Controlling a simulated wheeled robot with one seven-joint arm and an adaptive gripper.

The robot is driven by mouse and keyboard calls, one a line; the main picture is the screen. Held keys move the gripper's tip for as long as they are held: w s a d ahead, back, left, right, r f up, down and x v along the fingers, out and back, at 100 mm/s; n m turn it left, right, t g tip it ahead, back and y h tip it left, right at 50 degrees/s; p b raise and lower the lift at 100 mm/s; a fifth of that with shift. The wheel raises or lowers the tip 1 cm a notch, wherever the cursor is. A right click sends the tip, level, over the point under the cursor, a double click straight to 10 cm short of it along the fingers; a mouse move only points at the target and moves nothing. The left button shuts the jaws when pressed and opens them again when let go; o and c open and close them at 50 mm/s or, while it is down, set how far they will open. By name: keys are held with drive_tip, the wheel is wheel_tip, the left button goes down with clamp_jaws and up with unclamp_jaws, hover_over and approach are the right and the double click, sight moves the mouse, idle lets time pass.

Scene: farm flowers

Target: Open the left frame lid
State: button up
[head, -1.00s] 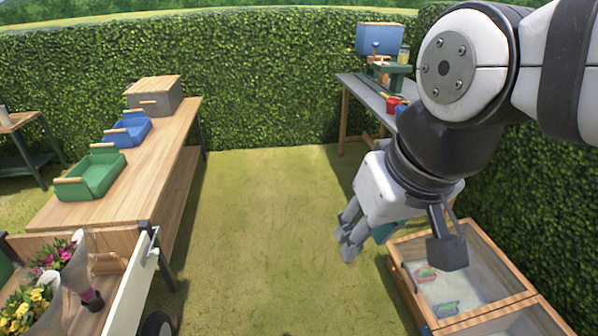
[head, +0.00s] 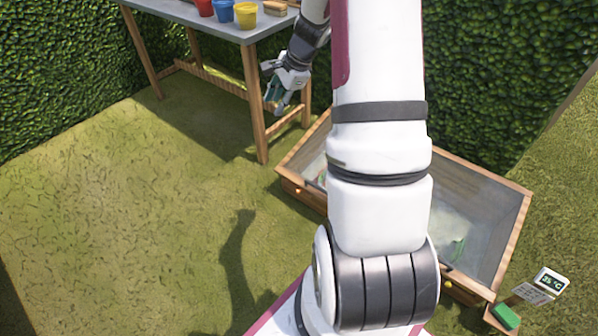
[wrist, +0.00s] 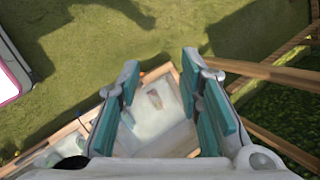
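The wooden cold frame with glazed lids stands on the grass by the hedge. Its left lid (head: 312,163) shows only in part in the head view, as my arm hides the middle; it looks down flat. The right lid (head: 465,215) also looks flat. My gripper (head: 282,98) hangs in the air near the left end of the frame, beside the grey table. In the wrist view my gripper (wrist: 160,66) is open, with teal-padded fingers apart and nothing between them. The left lid (wrist: 155,105) shows beyond the fingers, not touched.
A grey table (head: 195,12) with red, blue and yellow pots stands at the back, its legs close to my gripper. The hedge (head: 480,70) runs behind the frame. A thermometer sign (head: 548,283) and a green block (head: 506,315) are at the right. Grass at the left is clear.

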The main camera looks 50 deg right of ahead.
drive_tip(key=s+d+f+m+b, duration=0.35)
drive_tip(key=d+f, duration=0.25)
drive_tip(key=f, duration=0.6)
drive_tip(key=s+d+f+m+h+b, duration=0.15)
drive_tip(key=s+d+f+m, duration=0.35)
drive_tip(key=f, duration=0.8)
drive_tip(key=s+d+f+m+b, duration=0.2)
drive_tip(key=d+f+m+b, duration=0.3)
drive_tip(key=f, duration=0.7)
drive_tip(key=shift+n, duration=0.35)
drive_tip(key=x, duration=0.4)
drive_tip(key=b+x, duration=0.1)
drive_tip(key=x, duration=0.4)
drive_tip(key=d+b+x, duration=0.1)
drive_tip(key=x, duration=0.3)
drive_tip(key=shift+s+d+f, duration=0.1)
drive_tip(key=shift+f, duration=0.15)
drive_tip(key=shift+c, duration=0.5)
clamp_jaws()
